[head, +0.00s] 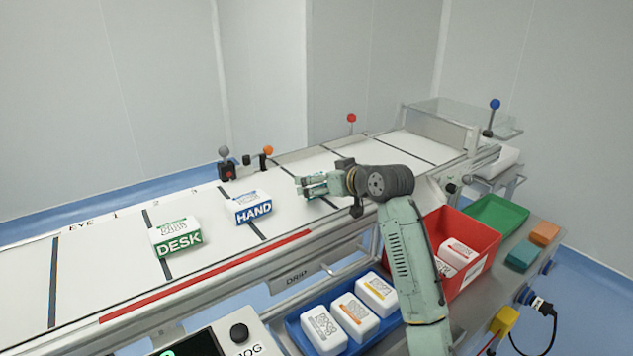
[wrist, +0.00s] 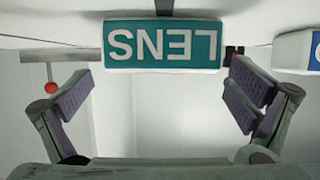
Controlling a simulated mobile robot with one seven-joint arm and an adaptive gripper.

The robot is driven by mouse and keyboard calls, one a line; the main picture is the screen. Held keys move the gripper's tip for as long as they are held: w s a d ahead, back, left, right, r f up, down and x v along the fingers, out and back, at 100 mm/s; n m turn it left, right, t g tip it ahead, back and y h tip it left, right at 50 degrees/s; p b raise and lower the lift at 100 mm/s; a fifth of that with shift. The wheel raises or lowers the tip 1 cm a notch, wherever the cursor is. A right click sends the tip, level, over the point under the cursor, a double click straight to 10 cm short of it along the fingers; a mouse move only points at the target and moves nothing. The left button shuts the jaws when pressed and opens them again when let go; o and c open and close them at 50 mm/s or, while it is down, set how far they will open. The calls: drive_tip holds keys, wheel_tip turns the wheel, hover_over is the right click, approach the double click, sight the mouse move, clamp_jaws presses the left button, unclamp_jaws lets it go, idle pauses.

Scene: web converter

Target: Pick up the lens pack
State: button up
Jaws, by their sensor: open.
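The lens pack (wrist: 162,45) is a white pack with a teal front label reading LENS. It appears upside down in the wrist view, at the top middle between my two fingers. My gripper (wrist: 163,92) is open, with its purple-grey finger pads spread to either side of the pack, and nothing is held. In the head view my gripper (head: 312,184) hovers over the conveyor, to the right of the HAND pack. I cannot clearly make out the lens pack there; my gripper seems to hide it.
The blue-labelled HAND pack (head: 250,208) and green-labelled DESK pack (head: 176,237) sit on the white conveyor (head: 100,257). A blue tray (head: 296,335) with white packs, a red bin (head: 485,240) and a green tray (head: 498,213) stand in front. Ball-topped levers line the far edge.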

drive_tip(key=x, duration=0.3)
drive_tip(key=shift+a+f+p, duration=0.1)
drive_tip(key=shift+p, duration=0.25)
drive_tip(key=c, duration=1.1)
drive_tip(key=shift+c, duration=0.4)
